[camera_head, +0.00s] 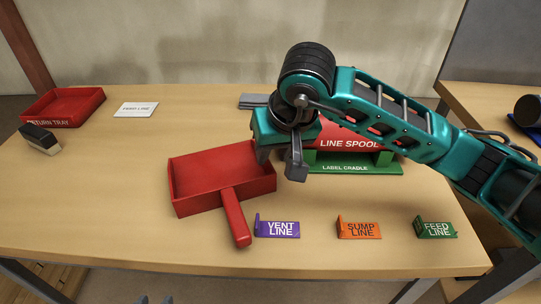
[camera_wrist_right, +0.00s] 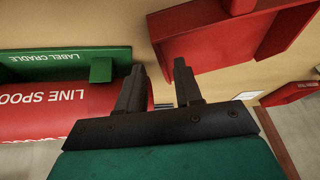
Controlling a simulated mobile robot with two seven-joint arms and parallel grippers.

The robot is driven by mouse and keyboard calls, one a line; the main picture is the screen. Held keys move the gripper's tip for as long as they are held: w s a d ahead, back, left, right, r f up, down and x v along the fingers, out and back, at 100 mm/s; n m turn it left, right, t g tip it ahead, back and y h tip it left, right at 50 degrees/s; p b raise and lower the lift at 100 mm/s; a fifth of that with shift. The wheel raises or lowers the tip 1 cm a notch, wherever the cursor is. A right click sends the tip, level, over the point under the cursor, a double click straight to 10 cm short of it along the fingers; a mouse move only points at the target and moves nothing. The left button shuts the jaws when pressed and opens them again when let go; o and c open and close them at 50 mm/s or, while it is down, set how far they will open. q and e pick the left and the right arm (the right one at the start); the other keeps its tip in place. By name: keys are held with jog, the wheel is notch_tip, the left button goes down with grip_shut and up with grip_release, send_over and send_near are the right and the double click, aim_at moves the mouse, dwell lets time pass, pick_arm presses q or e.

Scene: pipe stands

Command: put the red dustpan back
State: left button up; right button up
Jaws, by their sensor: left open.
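The red dustpan (camera_head: 205,181) lies flat on the table left of centre, with its handle (camera_head: 235,220) pointing toward the front edge. It also shows at the top of the right wrist view (camera_wrist_right: 215,42). My right gripper (camera_head: 278,168) is open and empty above the table, between the dustpan's right side and the red line spool. Its fingers (camera_wrist_right: 158,75) are apart in the right wrist view. My left gripper (camera_head: 155,300) shows only as small tips at the bottom edge of the head view, apart, with nothing visible between them.
The red line spool (camera_head: 342,143) sits in the green label cradle (camera_head: 350,168). Vent (camera_head: 277,229), sump (camera_head: 359,230) and feed (camera_head: 435,230) tags stand along the front. The red return tray (camera_head: 62,108) is back left, near a brush (camera_head: 40,139) and a white card (camera_head: 136,109). The left front is clear.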

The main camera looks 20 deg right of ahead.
pick_arm(q)
jog(key=shift+s+a+p, duration=0.2)
jog(key=shift+a+p, duration=0.1)
jog(key=shift+p, duration=0.1)
pick_arm(e)
jog(key=v, duration=0.8)
jog(key=shift+r, duration=0.15)
jog(key=shift+s, duration=0.1)
pick_arm(q)
jog(key=shift+w+r, duration=0.15)
jog(key=shift+r, duration=0.05)
